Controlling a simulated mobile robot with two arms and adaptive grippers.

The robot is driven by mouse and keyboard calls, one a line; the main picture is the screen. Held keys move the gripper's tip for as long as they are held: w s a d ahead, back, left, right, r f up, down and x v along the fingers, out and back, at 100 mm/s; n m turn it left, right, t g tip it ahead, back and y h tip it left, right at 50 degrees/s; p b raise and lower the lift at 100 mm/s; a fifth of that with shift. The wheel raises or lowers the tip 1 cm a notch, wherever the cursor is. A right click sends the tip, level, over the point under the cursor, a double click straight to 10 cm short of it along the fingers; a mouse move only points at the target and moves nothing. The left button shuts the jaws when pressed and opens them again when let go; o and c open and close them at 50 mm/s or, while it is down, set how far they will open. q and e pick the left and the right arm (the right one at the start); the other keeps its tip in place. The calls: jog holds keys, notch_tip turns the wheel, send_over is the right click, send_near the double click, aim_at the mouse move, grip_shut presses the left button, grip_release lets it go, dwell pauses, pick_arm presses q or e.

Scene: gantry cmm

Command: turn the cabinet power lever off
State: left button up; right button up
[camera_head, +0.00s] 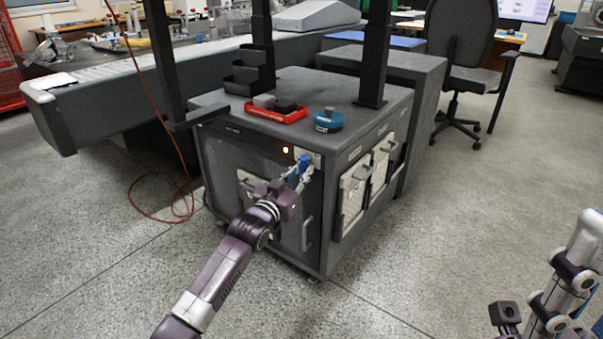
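The grey cabinet (222,165) stands in the middle of the view. Its power lever, with a blue handle (304,162), is at the upper right of the front face, near the corner. My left gripper (299,172) is at the lever, with its light fingers on either side of the blue handle. Whether they press on it is too small to tell. The gripper hides the lever's lower part and some of the panel behind. My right gripper (506,318) is at the lower right, far from the cabinet and cut off by the frame; its opening is unclear.
A small orange light (285,150) glows left of the lever. On the cabinet top are a red tray (277,115), a blue round item (328,121) and dark stepped bins (250,75). An orange cable (160,218) lies on the floor at left. Floor at right is clear.

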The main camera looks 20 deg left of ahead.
pick_arm(q)
grip_shut()
